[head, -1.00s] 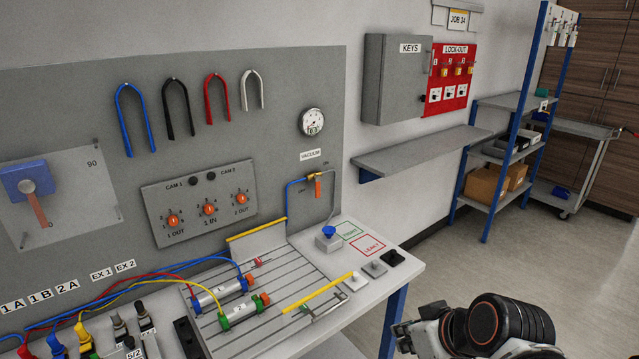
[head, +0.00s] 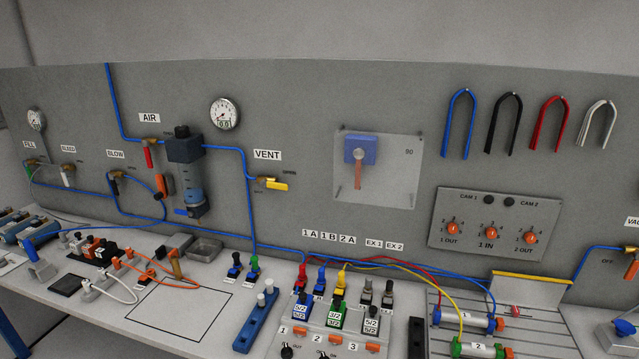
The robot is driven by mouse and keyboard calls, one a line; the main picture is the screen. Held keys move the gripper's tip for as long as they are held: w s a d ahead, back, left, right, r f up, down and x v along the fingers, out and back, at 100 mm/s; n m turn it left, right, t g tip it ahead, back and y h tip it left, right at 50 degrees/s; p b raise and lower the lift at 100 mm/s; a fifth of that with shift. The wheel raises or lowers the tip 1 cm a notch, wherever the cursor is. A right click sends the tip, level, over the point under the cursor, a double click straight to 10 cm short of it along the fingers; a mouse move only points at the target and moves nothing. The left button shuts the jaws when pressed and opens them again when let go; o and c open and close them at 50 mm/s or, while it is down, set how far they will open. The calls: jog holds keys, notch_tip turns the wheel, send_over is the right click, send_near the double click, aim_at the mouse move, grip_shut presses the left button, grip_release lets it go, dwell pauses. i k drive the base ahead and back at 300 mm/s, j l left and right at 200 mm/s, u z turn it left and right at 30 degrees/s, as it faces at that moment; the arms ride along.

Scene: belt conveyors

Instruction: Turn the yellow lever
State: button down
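The yellow lever (head: 278,185) is on a small brass valve on the grey back panel, just under the VENT label (head: 267,154). It points to the right and lies about level. A blue tube (head: 247,190) runs down the panel beside the valve. My gripper is not in view, so its distance from the lever and whether it holds anything cannot be seen.
A blue-grey filter unit (head: 188,170) juts out left of the lever. A clear plate with a blue block (head: 361,150) is to the right. Valve blocks with coloured plugs (head: 335,312) stand on the bench below.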

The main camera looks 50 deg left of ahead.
aim_at(262, 184)
jog(key=j+u, duration=0.2)
jog(key=u, duration=2)
jog(key=i+z, duration=0.1)
jog(key=i, duration=0.2)
